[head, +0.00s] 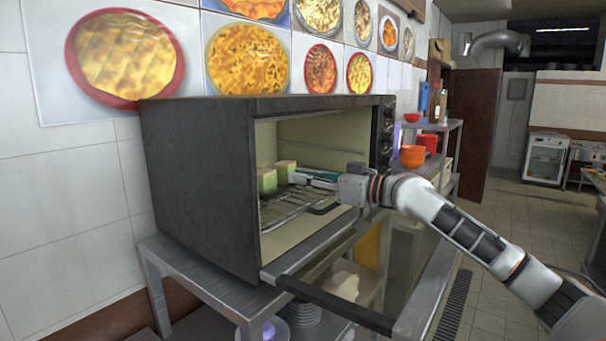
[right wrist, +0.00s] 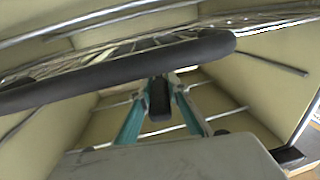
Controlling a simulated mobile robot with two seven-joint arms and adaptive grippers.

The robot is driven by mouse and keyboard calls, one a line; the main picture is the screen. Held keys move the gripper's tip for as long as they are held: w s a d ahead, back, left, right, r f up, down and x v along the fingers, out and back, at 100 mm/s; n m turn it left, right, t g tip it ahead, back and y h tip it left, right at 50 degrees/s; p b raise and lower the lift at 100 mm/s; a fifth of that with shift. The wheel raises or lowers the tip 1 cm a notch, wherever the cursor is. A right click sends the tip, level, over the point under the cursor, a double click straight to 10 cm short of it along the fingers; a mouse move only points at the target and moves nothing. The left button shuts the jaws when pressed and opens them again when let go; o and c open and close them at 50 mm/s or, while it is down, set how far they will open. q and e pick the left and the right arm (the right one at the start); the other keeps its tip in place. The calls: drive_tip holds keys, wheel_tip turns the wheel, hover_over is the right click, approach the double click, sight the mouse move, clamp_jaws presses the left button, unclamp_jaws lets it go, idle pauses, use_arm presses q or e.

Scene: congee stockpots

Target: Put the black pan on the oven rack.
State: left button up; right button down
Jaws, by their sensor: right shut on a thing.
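My right gripper (head: 303,178) reaches through the open oven front and is inside the oven (head: 200,190), above the wire rack (head: 285,208). Its teal fingers also show in the right wrist view (right wrist: 159,92), closed on a dark, round-ended piece (right wrist: 159,100) that looks like part of the black pan. Most of the pan cannot be made out in the head view. A long black rounded edge (right wrist: 130,64) lies close across the right wrist view; I cannot tell whether it belongs to the pan or the rack. My left gripper is out of view.
Two pale green blocks (head: 267,181) (head: 285,170) are in the oven beside my fingertips. The oven door (head: 350,285) hangs open below my right arm. The oven stands on a metal table (head: 205,288). Shelves with orange bowls (head: 412,156) stand to the right.

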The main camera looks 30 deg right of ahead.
drive_tip(key=shift+s, duration=0.1)
drive_tip(key=shift+w+a, duration=0.3)
drive_tip(key=shift+w, duration=0.05)
drive_tip(key=shift+s+d, duration=0.1)
drive_tip(key=shift+s, duration=0.05)
drive_tip(key=shift+f, duration=0.4)
drive_tip(key=c, duration=1.9)
unclamp_jaws()
drive_tip(key=shift+f, duration=0.1)
